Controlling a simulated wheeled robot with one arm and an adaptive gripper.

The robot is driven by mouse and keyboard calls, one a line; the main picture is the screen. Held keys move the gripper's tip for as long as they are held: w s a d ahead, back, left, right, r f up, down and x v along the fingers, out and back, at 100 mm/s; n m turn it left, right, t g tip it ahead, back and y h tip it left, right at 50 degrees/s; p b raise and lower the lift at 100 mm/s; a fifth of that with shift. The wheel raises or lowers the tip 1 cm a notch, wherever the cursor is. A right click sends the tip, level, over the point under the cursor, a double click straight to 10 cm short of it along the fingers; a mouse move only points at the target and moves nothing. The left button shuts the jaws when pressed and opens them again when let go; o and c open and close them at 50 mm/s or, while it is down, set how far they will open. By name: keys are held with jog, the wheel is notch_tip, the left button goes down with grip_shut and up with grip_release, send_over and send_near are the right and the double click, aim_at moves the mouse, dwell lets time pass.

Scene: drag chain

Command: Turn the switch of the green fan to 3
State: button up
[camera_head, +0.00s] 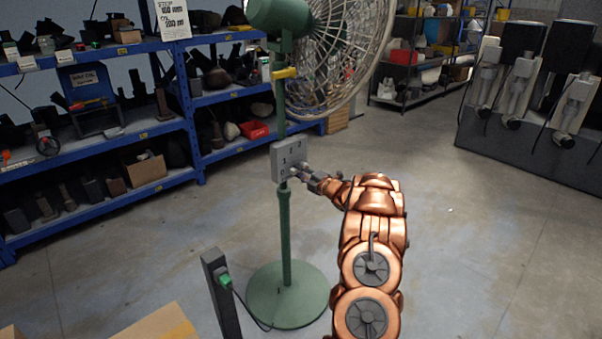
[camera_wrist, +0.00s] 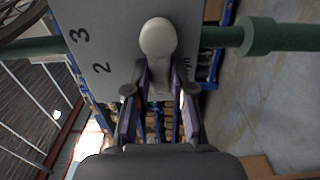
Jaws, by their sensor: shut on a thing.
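The green fan (camera_head: 284,225) stands upright on a round base. Its grey switch box (camera_head: 281,152) is on the pole and carries numbers; it also shows in the wrist view (camera_wrist: 105,45) with 3 and 2 readable left of the knob. The pale switch knob (camera_wrist: 158,38) has a rounded end and a handle that reaches down between my fingers. My gripper (camera_wrist: 160,85) is shut on the knob's handle, in front of the box. In the head view my gripper (camera_head: 308,174) touches the box's right side area. Marks right of the knob are partly hidden.
A grey post (camera_head: 220,290) with a green plug and a cable stands left of the fan base. A cardboard box (camera_head: 160,325) is at the front left. Blue shelves (camera_head: 110,135) line the left wall. The floor (camera_head: 470,240) on the right is free.

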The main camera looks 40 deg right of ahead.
grip_shut()
jog(key=shift+r, duration=0.1)
jog(key=m+p, duration=0.1)
jog(key=r+m+p, duration=0.1)
jog(key=m, duration=0.1)
jog(key=m+p, duration=0.2)
jog(key=shift+d+r, duration=0.2)
jog(key=shift+r, duration=0.1)
jog(key=m+p, duration=0.1)
jog(key=m, duration=0.1)
jog(key=r+m+p, duration=0.1)
jog(key=m, duration=0.1)
jog(key=shift+d+p, duration=0.3)
jog(key=shift+d, duration=0.05)
jog(key=m+p, duration=0.1)
jog(key=d+m+p, duration=0.1)
jog(key=m, duration=0.1)
jog(key=m+p, duration=0.1)
jog(key=m, duration=0.1)
jog(key=shift+d+r, duration=0.15)
jog(key=shift+r, duration=0.2)
jog(key=shift+d+f+m+p, duration=0.15)
jog(key=shift+m+p, duration=0.2)
jog(key=shift+m, duration=0.3)
jog(key=shift+d+r+m+p, duration=0.1)
jog(key=shift+d+m+p, duration=0.15)
jog(key=shift+m, duration=0.45)
jog(key=shift+d+f+m+p, duration=0.1)
jog(key=shift+m+p, duration=0.3)
jog(key=shift+m, duration=0.25)
